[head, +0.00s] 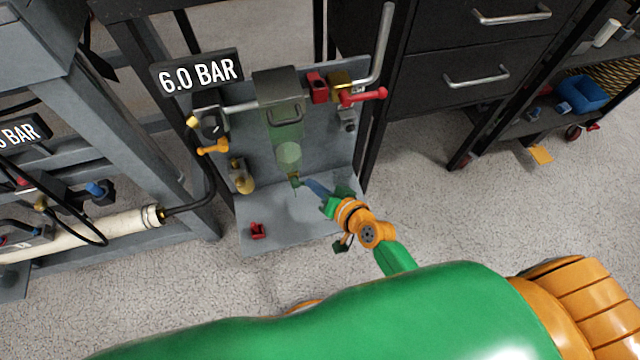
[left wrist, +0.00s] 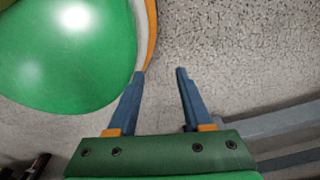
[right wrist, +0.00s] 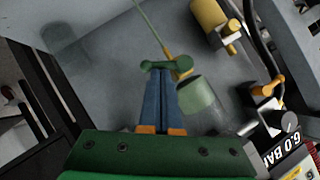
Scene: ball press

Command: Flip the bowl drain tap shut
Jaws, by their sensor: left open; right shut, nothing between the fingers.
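The drain tap (head: 294,178) sits at the bottom of the translucent green bowl (head: 288,153), in front of the grey panel. In the right wrist view its green lever (right wrist: 165,65) lies crosswise at the fingertips, with a brass part behind it; the bowl (right wrist: 197,97) is to the right. My right gripper (head: 307,185) is shut and empty, its blue fingertips (right wrist: 161,80) right at the lever; I cannot tell if they touch. The fingers partly hide the tap. My left gripper (left wrist: 160,73) is open and empty above the floor in the left wrist view.
A 6.0 BAR sign (head: 198,74) tops the panel's left side, with yellow valve (head: 213,147) and brass fitting (head: 241,176) below. A red lever (head: 363,95) sits upper right, a small red part (head: 257,231) on the base plate. Black drawers (head: 450,75) stand right.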

